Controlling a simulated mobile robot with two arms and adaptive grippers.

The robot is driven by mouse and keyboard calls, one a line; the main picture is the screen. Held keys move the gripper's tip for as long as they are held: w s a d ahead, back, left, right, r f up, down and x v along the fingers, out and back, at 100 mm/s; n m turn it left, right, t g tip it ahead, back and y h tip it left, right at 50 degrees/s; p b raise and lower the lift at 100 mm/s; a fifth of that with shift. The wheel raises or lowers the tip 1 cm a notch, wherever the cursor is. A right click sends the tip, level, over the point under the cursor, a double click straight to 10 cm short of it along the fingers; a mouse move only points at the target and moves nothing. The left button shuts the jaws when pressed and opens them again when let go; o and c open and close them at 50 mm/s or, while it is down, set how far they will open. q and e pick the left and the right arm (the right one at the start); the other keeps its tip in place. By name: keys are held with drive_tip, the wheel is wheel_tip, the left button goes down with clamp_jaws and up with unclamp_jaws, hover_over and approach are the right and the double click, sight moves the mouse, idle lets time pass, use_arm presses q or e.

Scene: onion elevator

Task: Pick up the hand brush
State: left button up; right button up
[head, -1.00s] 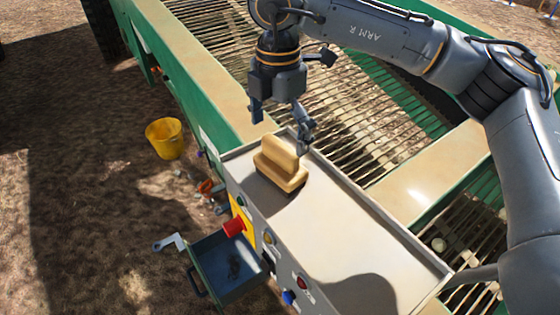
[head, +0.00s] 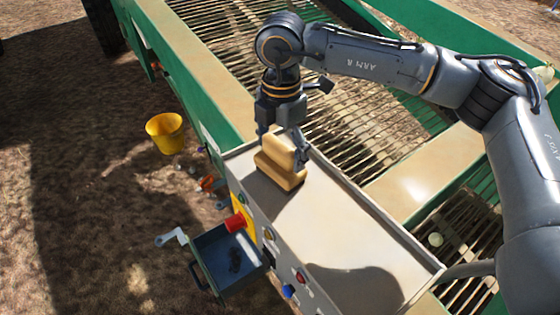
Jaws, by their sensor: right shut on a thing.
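The hand brush (head: 279,171) is a tan, blocky piece with a raised upper part. It is at the upper left end of the grey control box top (head: 325,215). My right gripper (head: 283,141) comes down from above and is shut on the upper part of the brush. The fingers partly hide behind the brush. Whether its underside touches the box top is hard to tell. My left gripper is not in view.
The box top has a low rim and is otherwise clear. A slatted conveyor (head: 370,130) with green side walls lies behind. An open drawer (head: 228,262) with dark contents, a red button (head: 235,222) and a yellow bucket (head: 165,133) are at left.

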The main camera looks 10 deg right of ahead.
sight(277, 143)
drive_tip(key=shift+r+b, duration=0.45)
drive_tip(key=shift+b, duration=0.05)
drive_tip(key=r, duration=0.1)
drive_tip(key=r+b, duration=0.1)
drive_tip(key=shift+a+r, duration=0.35)
drive_tip(key=a+r+b, duration=0.3)
drive_tip(key=a+r, duration=0.6)
drive_tip(key=a, duration=0.4)
drive_tip(key=shift+a+r+b, duration=0.15)
drive_tip(key=shift+r+b, duration=0.05)
drive_tip(key=shift+b, duration=0.1)
